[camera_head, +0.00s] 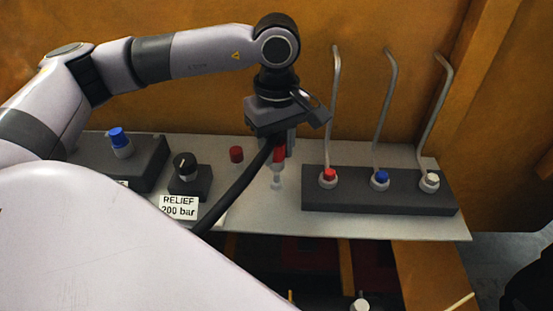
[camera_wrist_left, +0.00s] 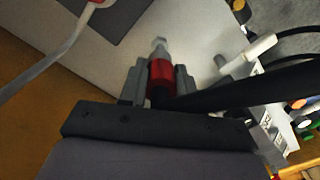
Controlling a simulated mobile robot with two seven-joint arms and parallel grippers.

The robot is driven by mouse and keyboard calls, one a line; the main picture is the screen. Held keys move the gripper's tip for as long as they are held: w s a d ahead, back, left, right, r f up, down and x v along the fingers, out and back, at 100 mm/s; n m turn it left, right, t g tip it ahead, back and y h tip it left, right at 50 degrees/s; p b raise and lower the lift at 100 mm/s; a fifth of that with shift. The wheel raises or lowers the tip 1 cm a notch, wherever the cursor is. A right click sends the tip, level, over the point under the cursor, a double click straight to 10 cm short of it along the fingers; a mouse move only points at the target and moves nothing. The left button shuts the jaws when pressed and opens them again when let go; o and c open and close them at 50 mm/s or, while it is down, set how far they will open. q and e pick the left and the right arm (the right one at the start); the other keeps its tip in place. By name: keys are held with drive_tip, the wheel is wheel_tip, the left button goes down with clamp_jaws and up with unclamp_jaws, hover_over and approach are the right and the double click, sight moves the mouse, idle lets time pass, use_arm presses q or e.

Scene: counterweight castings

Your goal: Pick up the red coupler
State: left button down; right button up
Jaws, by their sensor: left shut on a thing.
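The red coupler (camera_head: 279,155) has a silver tip pointing down and a black hose running from it toward the lower left. My left gripper (camera_head: 284,146) is shut on it from above, over the grey shelf (camera_head: 245,205). In the left wrist view the red coupler (camera_wrist_left: 160,72) sits between the two grey fingers of my left gripper (camera_wrist_left: 160,82), with its silver tip outward. I cannot tell whether the tip touches the shelf. My right gripper is not in view.
A dark block (camera_head: 400,198) right of the coupler carries red, blue and white fittings with bent pipes behind. Left are a red cap (camera_head: 236,154), a black relief knob (camera_head: 186,166) and a blue fitting (camera_head: 119,140). The black hose (camera_head: 235,190) crosses the shelf.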

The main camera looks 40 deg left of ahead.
use_arm(q)
wheel_tip(320, 180, up, 16)
drive_tip(key=shift+p, duration=0.4)
drive_tip(key=shift+f, duration=0.1)
